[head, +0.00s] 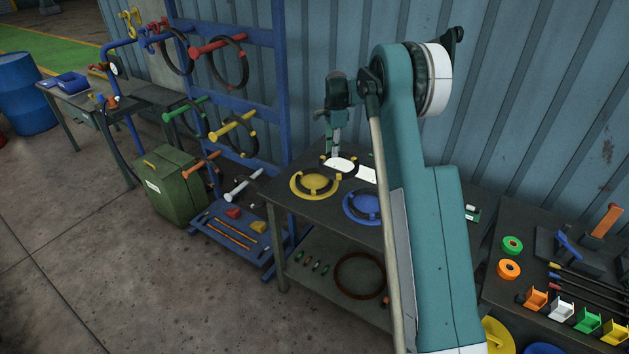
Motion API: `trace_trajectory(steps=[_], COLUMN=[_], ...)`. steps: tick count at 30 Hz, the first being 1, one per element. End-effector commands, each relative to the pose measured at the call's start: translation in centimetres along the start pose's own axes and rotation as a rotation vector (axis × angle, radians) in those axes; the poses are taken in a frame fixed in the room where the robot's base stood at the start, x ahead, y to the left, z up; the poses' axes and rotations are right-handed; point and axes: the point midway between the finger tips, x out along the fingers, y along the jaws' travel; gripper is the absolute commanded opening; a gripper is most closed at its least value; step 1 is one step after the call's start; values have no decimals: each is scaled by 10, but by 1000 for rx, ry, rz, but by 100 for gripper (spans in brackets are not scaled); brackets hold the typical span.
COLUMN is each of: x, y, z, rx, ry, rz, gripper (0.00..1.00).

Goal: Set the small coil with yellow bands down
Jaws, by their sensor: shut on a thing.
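A blue rack (284,120) with coloured pegs and hanging dark coils stands left of the table. A large ring (360,276) lies on the lower shelf. The right bench holds green (512,245) and orange (509,269) rolls and several small bins. The corrugated wall is close behind.

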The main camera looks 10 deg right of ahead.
Motion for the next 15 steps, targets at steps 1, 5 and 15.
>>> trace_trajectory(steps=[1,5,15], x=[0,-1,-1], y=[-11,-33,-63], z=[12,38,82], rx=[-2,-2,0], ry=[0,0,1], rz=[1,5,10], gripper=[0,0,0])
